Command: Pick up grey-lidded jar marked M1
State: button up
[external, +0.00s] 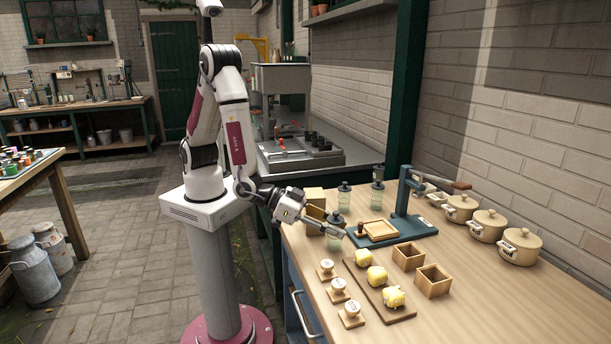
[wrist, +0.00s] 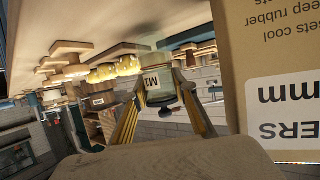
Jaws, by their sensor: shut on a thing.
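The jar marked M1 (wrist: 151,79) has pale greenish glass, a white label and a dark grey lid. It appears upside down in the wrist view, between the two fingers of my gripper (wrist: 158,82). My gripper is shut on it. Two similar jars (external: 344,197) (external: 377,196) stand further back.
A cardboard box (wrist: 280,50) is close beside my gripper. A blue-green press (external: 400,227) with a wooden tray stands right of it. Butter pieces on a board (external: 402,314), round stamps (external: 337,285), small wooden boxes (external: 433,281) and cream pots (external: 489,226) occupy the bench. The front right is clear.

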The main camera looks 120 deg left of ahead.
jog(key=shift+r, duration=4.45)
jog(key=shift+d, duration=0.1)
